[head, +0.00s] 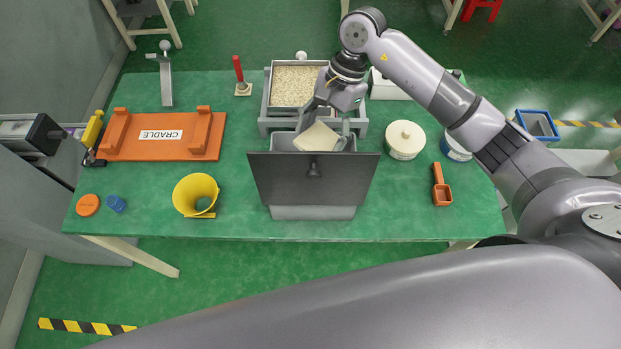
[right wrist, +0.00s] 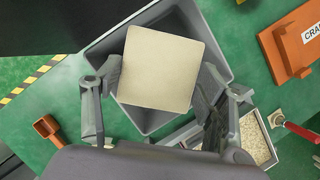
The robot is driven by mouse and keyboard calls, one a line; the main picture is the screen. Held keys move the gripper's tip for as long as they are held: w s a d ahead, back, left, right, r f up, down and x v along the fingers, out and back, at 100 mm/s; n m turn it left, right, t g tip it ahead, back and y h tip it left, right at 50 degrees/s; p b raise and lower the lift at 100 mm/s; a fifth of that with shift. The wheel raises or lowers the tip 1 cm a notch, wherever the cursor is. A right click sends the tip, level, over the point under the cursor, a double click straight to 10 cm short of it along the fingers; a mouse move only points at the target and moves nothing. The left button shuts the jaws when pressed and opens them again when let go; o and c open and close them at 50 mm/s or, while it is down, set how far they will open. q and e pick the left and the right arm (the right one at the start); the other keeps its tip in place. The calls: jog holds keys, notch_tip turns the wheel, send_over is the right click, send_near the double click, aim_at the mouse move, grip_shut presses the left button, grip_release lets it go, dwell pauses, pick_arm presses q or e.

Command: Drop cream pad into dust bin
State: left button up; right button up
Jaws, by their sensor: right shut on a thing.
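The cream pad (head: 317,138) is a flat, square piece. My right gripper (head: 326,126) is shut on it, and in the right wrist view the fingers (right wrist: 160,82) press on two opposite edges of the pad (right wrist: 158,68). The grey dust bin (head: 286,142) stands at the middle of the green table, and its walls (right wrist: 218,52) show around the pad. The pad is over the bin's mouth; how deep it sits is unclear. A dark lid (head: 313,180) with a knob is tilted open at the bin's near side. My left gripper is out of view.
Behind the bin is a grey tray of grains (head: 295,86). A cream lidded tub (head: 405,139) and an orange scoop (head: 441,186) are to the right. A yellow funnel (head: 195,195) and the orange cradle (head: 160,135) are left. Bare table lies between funnel and lid.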

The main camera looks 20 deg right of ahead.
jog(key=shift+s+f+b, duration=0.1)
jog(key=shift+f+b, duration=0.55)
jog(key=shift+f, duration=1.9)
jog(key=o, duration=0.8)
jog(key=v, duration=1.2)
jog(key=shift+d, duration=0.1)
jog(key=shift+f, duration=0.1)
